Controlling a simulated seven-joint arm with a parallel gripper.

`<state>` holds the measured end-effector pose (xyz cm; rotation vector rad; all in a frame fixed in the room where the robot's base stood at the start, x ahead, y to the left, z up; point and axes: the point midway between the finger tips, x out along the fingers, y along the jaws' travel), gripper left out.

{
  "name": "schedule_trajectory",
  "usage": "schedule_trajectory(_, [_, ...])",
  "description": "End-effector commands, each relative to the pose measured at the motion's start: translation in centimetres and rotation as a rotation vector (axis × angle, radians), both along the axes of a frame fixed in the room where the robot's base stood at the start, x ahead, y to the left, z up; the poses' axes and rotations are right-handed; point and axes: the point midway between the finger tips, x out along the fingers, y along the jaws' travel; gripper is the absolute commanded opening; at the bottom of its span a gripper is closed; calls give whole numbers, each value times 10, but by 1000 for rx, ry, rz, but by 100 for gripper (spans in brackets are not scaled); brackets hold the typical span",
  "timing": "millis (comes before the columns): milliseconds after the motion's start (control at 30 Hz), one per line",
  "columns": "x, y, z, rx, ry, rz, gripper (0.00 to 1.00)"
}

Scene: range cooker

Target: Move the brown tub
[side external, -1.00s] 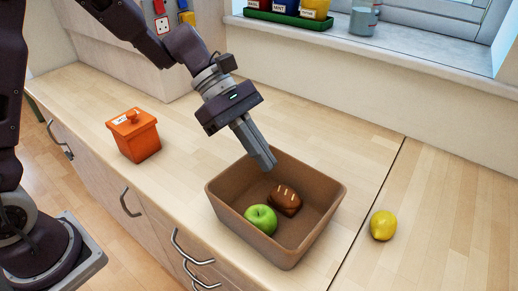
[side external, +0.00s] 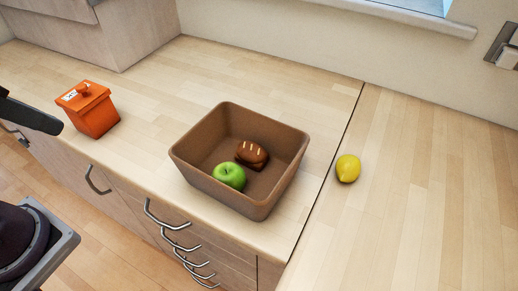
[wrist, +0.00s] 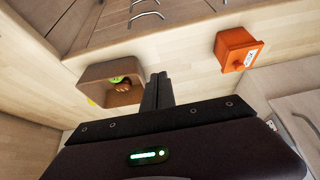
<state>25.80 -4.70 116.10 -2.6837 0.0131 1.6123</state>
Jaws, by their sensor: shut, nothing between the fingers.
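The brown tub (side external: 215,190) stands upright on the wooden counter, open at the top. It holds a green apple (side external: 229,176) and a brown loaf (side external: 252,154) with pale scores. The tub also shows in the wrist view (wrist: 97,70), to the left of my gripper (wrist: 158,76). My gripper's fingers are together and empty, apart from the tub. In the side external view, only a dark part of my arm or gripper shows at the left edge; I cannot tell which.
An orange lidded box (side external: 92,113) stands left of the tub, near the counter's front. A yellow lemon (side external: 347,168) lies right of the tub, beyond the dark counter seam. Drawer handles (side external: 170,219) project below the front edge. The counter behind the tub is clear.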

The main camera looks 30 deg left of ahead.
Motion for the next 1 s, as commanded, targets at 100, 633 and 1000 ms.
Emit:
schedule_trajectory(100, [29,-12,27,15,40,-117,0])
schedule_trajectory(633, [215,-303,-8,331,347,-1377,0])
schedule_trajectory(1000, [197,-353,-70,398,381,-1592,0])
